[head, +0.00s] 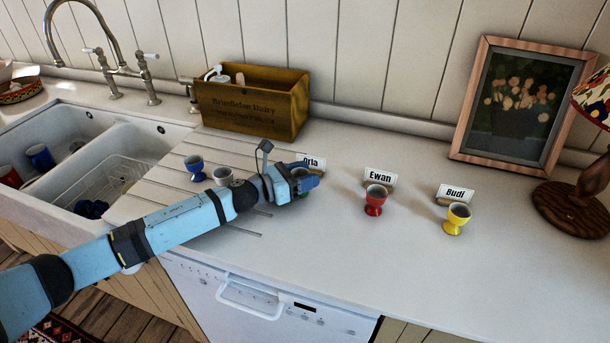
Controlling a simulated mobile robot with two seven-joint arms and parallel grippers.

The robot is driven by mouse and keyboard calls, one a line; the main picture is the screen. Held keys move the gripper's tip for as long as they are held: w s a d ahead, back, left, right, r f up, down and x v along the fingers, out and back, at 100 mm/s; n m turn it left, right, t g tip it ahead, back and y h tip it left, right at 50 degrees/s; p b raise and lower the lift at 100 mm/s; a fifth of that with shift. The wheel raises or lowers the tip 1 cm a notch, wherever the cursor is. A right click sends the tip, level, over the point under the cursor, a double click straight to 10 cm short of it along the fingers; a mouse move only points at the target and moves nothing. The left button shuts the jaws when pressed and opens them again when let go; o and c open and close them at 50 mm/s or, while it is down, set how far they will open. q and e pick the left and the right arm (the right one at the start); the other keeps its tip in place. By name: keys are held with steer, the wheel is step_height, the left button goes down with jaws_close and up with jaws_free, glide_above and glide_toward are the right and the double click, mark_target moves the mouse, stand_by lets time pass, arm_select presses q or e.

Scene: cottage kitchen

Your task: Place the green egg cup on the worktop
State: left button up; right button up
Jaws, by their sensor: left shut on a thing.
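My left gripper (304,184) is shut on the green egg cup (305,195), low over the worktop (330,240) in front of the "Orla" name card (313,162). Only a small bit of green shows; the gripper hides most of the cup. I cannot tell whether its base touches the worktop. A red egg cup (375,200) stands in front of the "Ewan" card (380,177). A yellow egg cup (456,218) stands in front of the "Budi" card (455,194). My right gripper is not in view.
A blue egg cup (195,168) and a white egg cup (222,176) stand on the grooved drainer, left of my gripper. A wooden crate (250,103) stands behind. A double sink (90,150) is at left; a framed picture (520,105) and lamp (575,205) are at right. The front worktop is clear.

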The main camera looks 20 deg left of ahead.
arm_select(q)
steer(key=shift+f, duration=0.15)
steer(key=o, duration=0.9)
steer(key=shift+o, duration=0.2)
steer(key=shift+r, duration=0.35)
steer(key=v, duration=0.5)
steer(key=b+v, duration=0.1)
steer(key=v, duration=0.5)
steer(key=shift+f, duration=0.2)
steer(key=shift+s+a+r+b, duration=0.1)
steer(key=shift+s+a+b, duration=0.2)
steer(key=shift+s+a, duration=0.05)
